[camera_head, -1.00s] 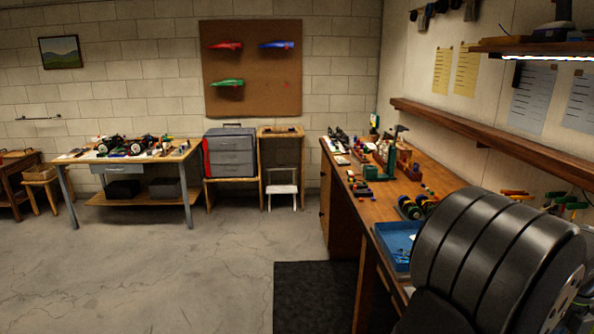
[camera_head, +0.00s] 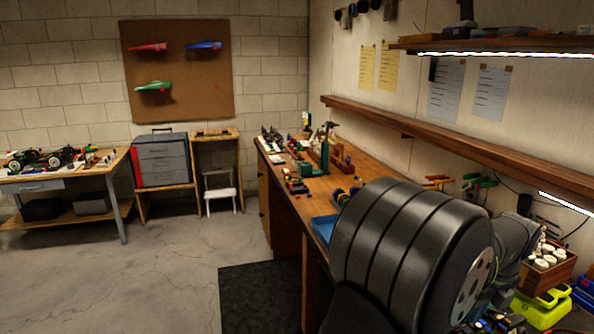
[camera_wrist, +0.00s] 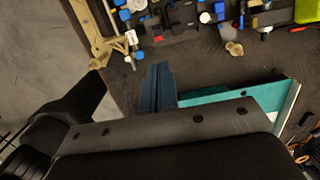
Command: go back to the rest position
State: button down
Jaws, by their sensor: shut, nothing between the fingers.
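My gripper (camera_wrist: 161,72) shows in the wrist view as dark blue fingers together, with nothing visible between them. It points over a dark surface, below a group of small parts and tools. My gripper does not show in the head view, where a large black part of my arm covers the lower right and hides part of the workbench (camera_head: 305,212).
A blue tray (camera_head: 323,228) lies beside my arm. A teal piece (camera_wrist: 225,105) shows right of the fingers. A wooden box of white-topped containers (camera_head: 550,268) and a yellow-green device (camera_head: 540,306) stand at right. A shelf (camera_head: 450,140) runs along the wall. Floor (camera_head: 170,280) is clear at left.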

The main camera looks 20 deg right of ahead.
notch_tip(320, 180, down, 5)
notch_tip(320, 180, up, 8)
jog(key=g, duration=0.2)
jog(key=w+d+f+n+h, duration=0.1)
jog(key=w+d+n, duration=0.1)
jog(key=n, duration=0.7)
jog(key=w+d+f+n+h, duration=0.1)
jog(key=w+d+n, duration=0.2)
jog(key=n, duration=0.6)
jog(key=shift+d+t+h, duration=0.3)
jog(key=shift+d, duration=0.45)
